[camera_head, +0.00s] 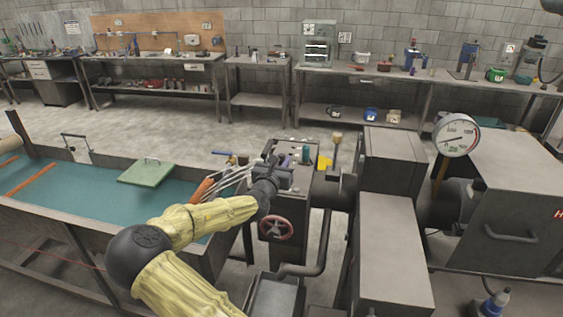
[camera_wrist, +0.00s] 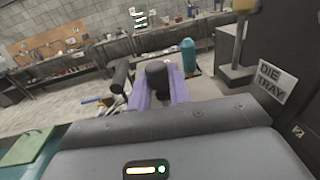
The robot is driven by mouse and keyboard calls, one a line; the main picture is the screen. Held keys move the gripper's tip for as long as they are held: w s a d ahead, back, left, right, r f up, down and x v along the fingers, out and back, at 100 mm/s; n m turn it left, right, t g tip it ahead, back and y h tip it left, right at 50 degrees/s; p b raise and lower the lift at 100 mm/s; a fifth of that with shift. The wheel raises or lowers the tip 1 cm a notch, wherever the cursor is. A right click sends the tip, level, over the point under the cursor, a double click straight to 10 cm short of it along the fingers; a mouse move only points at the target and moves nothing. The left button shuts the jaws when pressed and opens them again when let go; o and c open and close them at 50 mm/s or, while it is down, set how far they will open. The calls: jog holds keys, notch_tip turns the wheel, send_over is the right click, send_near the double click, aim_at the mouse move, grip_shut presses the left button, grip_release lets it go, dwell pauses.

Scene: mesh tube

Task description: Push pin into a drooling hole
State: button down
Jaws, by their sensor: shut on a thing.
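My gripper (camera_head: 284,178) is at the end of my yellow-sleeved arm, over the machine at the right end of the water tank. In the wrist view its two purple fingers are shut on a dark, round-ended pin (camera_wrist: 157,75), seen nearly end-on. The pin's far end is hidden, and I cannot tell whether it touches anything. Thin pale streaks (camera_head: 228,182) fan out left of the gripper toward the tank; I cannot tell if they are liquid. The hole cannot be made out in either view.
The tank (camera_head: 60,205) holds teal water and a green lid (camera_head: 147,172). A red handwheel (camera_head: 276,228) is below the gripper. A teal cylinder (camera_wrist: 188,56) stands behind the fingers, with a "DIE TRAY" sign (camera_wrist: 272,84) at right. Grey boxes (camera_head: 393,240) stand right of my arm.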

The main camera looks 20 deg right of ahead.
jog(key=shift+f+b, duration=0.5)
jog(key=shift+f, duration=0.5)
dwell(2.1)
dwell(0.6)
jog(key=c, duration=1.2)
grip_release()
jog(key=shift+s, duration=0.1)
jog(key=b+v, duration=0.4)
jog(key=v, duration=1.3)
jog(key=shift+b, duration=0.35)
jog(key=shift+a, duration=0.15)
